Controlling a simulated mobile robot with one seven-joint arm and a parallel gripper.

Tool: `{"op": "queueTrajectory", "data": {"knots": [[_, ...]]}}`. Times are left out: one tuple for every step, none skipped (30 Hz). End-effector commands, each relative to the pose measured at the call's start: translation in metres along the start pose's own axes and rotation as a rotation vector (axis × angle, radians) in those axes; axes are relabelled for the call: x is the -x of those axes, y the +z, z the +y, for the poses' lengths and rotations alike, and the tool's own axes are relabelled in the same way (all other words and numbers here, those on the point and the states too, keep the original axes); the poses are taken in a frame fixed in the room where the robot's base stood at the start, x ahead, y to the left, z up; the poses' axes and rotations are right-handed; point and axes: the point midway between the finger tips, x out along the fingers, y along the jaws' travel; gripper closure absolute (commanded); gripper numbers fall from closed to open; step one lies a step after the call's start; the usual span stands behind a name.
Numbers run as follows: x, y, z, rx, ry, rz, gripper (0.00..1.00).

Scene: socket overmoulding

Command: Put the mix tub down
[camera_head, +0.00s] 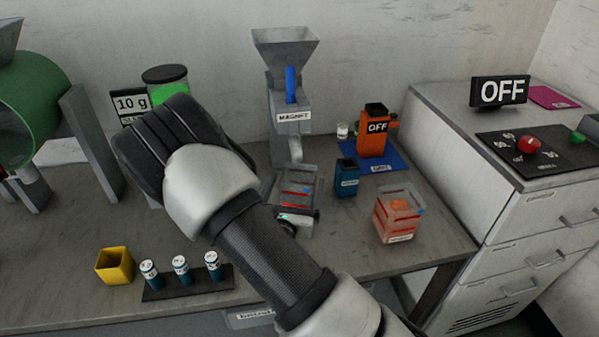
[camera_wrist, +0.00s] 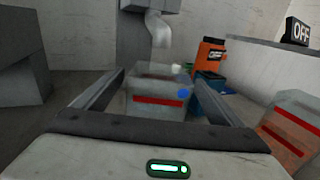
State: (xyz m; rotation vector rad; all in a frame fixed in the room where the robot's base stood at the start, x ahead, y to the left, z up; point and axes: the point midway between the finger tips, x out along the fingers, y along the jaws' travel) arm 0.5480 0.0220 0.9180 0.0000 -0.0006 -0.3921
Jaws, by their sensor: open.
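A clear tub with a red stripe and a blue mark (camera_head: 301,184) stands upright on the bench under the spout of the magnet hopper. It looks empty or nearly so. In the wrist view the same tub (camera_wrist: 160,104) sits between the fingers of my gripper (camera_wrist: 162,76), which is open with one finger along each side; contact is not visible. In the head view my arm partly covers my gripper (camera_head: 297,208). A second clear tub (camera_head: 397,220) with orange contents stands to the right. I cannot read which label says mix.
A magnet hopper (camera_head: 292,127) stands behind the tub. A dark blue box (camera_head: 346,181) is close to its right, with an orange OFF device (camera_head: 374,140) on a blue mat behind. A yellow cup (camera_head: 115,265) and a rack of several vials (camera_head: 187,284) are front left.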

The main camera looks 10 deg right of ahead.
Motion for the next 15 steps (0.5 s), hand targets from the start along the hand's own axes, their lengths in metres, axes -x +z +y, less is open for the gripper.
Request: {"op": "queueTrajectory", "data": {"knots": [[0.011, 0.000, 0.001, 0.001, 0.002, 0.002, 0.10], [0.016, 0.000, 0.001, 0.001, 0.002, 0.002, 0.10], [0.023, 0.000, 0.001, 0.001, 0.002, 0.002, 0.10], [0.028, 0.000, 0.001, 0.002, 0.002, 0.002, 0.10], [0.032, 0.000, 0.001, 0.002, 0.002, 0.002, 0.10], [0.036, 0.000, 0.000, 0.001, 0.000, 0.000, 0.10], [0.039, 0.000, 0.000, 0.000, 0.001, 0.000, 0.10], [0.042, 0.000, 0.000, 0.000, 0.001, 0.001, 0.10], [0.044, 0.000, 0.000, -0.001, -0.002, 0.001, 0.10], [0.045, 0.002, -0.002, -0.005, -0.008, -0.001, 0.10], [0.046, 0.005, -0.004, -0.012, -0.020, -0.003, 0.10], [0.045, 0.010, -0.010, -0.028, -0.047, -0.008, 0.10], [0.043, 0.016, -0.016, -0.044, -0.077, -0.012, 0.10], [0.042, 0.024, -0.024, -0.067, -0.115, -0.018, 0.10], [0.039, 0.035, -0.038, -0.104, -0.179, -0.024, 0.10]]}}
